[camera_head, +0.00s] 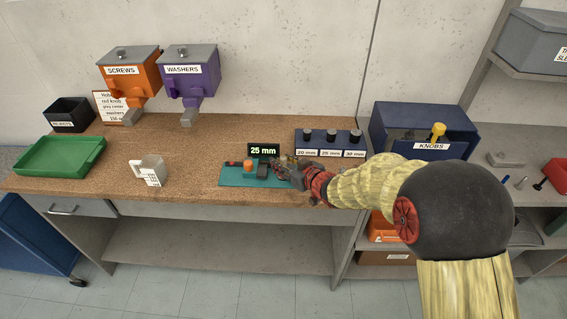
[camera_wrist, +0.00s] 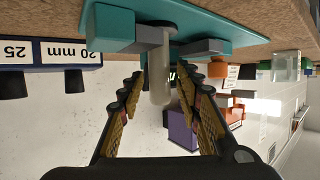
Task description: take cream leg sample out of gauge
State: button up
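The gauge has a teal base (camera_head: 233,181) on the bench, with a small orange cylinder and dark blocks on it and a display (camera_head: 263,150) reading "25 mm" behind. In the wrist view, which is upside down, the gauge's teal base (camera_wrist: 230,28) is at the top. The cream leg sample (camera_wrist: 160,75) is a pale round rod reaching from the gauge between my fingers. My gripper (camera_wrist: 161,78) is open, with a gap on each side of the rod. In the head view my gripper (camera_head: 285,170) is at the gauge's right end and the sample cannot be made out.
A blue rack (camera_head: 331,136) labelled 20, 25 and 30 mm stands behind my gripper. Screws (camera_head: 128,75) and washers (camera_head: 188,75) dispensers hang on the wall. A blue knobs bin (camera_head: 425,125) is right.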

grip_shut()
dwell(0.8)
